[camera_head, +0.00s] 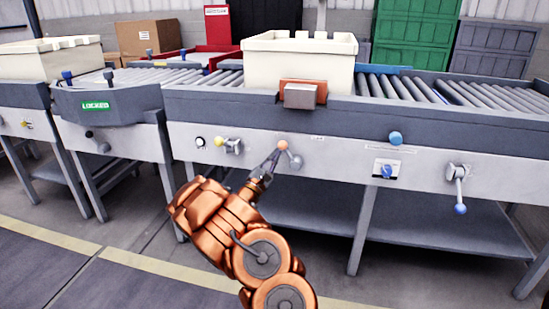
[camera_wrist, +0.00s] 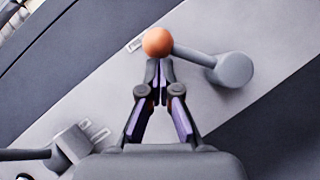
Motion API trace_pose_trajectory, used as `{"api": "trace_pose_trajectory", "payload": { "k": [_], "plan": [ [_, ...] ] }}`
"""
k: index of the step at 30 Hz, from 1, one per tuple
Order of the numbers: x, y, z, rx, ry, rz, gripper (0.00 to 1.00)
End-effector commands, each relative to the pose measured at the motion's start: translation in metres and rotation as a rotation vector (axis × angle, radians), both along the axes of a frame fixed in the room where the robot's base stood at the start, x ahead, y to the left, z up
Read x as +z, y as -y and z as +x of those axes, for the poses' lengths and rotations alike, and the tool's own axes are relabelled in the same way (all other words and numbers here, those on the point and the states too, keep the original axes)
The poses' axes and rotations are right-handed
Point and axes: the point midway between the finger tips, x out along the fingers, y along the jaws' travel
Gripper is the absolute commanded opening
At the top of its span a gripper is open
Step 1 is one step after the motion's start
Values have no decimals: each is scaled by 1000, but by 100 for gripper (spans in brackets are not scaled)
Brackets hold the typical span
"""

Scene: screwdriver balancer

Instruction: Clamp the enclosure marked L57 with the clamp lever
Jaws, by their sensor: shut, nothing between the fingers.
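A cream enclosure (camera_head: 262,68) sits on the roller conveyor in the head view; no L57 mark is readable on it. An orange block with a grey face (camera_head: 302,95) is at its front side; whether they touch is unclear. Below, on the grey front panel, is a lever with an orange ball knob (camera_head: 283,145) and a grey pivot (camera_head: 295,161). The knob also shows in the wrist view (camera_wrist: 157,42), left of its pivot (camera_wrist: 235,70). My gripper (camera_head: 272,160) is shut and empty, its fingertips (camera_wrist: 158,75) just below the knob; contact is unclear.
The panel also carries a yellow-knobbed lever (camera_head: 232,145), a blue knob (camera_head: 395,138), a blue rotary switch (camera_head: 387,171) and a blue-ended lever (camera_head: 459,190). A green "LOCKED" sign (camera_head: 95,105) is at left. Another cream box (camera_head: 45,60) stands far left. Floor in front is open.

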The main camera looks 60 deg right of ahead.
Motion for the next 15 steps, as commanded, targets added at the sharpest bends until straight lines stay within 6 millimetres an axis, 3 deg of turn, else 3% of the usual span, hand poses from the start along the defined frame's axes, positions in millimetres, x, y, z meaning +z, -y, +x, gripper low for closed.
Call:
{"api": "trace_pose_trajectory", "payload": {
  "k": [15],
  "plan": [
    [8,2,-4,0,100,36,0]
  ]
}}
